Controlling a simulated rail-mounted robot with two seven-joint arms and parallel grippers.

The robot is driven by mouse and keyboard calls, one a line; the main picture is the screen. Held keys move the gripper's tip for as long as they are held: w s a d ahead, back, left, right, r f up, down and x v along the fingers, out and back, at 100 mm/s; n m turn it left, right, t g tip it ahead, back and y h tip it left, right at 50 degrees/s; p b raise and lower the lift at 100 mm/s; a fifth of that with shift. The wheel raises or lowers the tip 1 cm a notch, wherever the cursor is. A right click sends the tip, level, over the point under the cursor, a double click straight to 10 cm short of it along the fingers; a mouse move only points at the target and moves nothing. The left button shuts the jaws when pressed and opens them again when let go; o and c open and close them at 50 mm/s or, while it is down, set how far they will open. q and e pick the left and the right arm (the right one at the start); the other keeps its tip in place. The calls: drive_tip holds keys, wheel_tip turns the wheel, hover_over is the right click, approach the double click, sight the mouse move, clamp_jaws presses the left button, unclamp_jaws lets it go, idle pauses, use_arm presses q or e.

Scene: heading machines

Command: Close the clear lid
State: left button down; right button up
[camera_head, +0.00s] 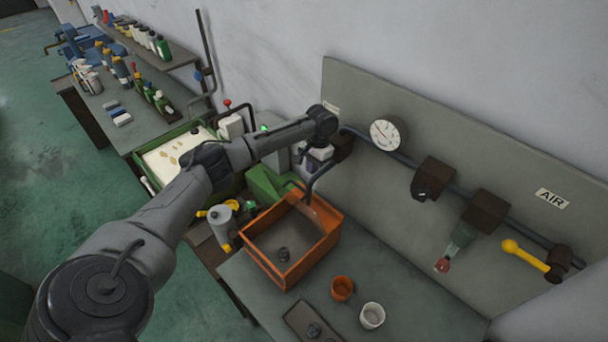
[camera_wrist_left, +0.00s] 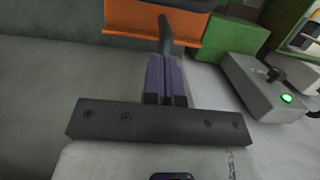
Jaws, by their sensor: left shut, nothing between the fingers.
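My left arm reaches across the head view to the back wall. My left gripper (camera_head: 318,158) is there, beside a curved dark pipe and behind the orange bin (camera_head: 262,262). In the left wrist view its purple fingers (camera_wrist_left: 167,62) are together with nothing between them. A dark rod or pipe (camera_wrist_left: 166,35) shows just beyond the fingertips, in front of an orange surface (camera_wrist_left: 150,22); I cannot tell whether they touch. I cannot make out a clear lid for certain. My right gripper is not in view.
A green-framed pale tray (camera_head: 165,157) lies left of the bin, partly behind my arm. An orange cup (camera_head: 342,288) and a white cup (camera_head: 372,315) stand on the grey bench. A gauge (camera_head: 385,135) and valves line the wall. A grey box with a green light (camera_wrist_left: 272,90) is nearby.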

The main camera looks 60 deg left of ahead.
use_arm(q)
drive_tip(key=s+f+p, duration=0.1)
drive_tip(key=s+f, duration=0.1)
drive_tip(key=s, duration=0.1)
drive_tip(key=shift+s+d+f+p, duration=0.15)
drive_tip(key=shift+s+d+p, duration=0.15)
drive_tip(key=shift+d+p, duration=0.1)
drive_tip(key=shift+w+d, duration=0.1)
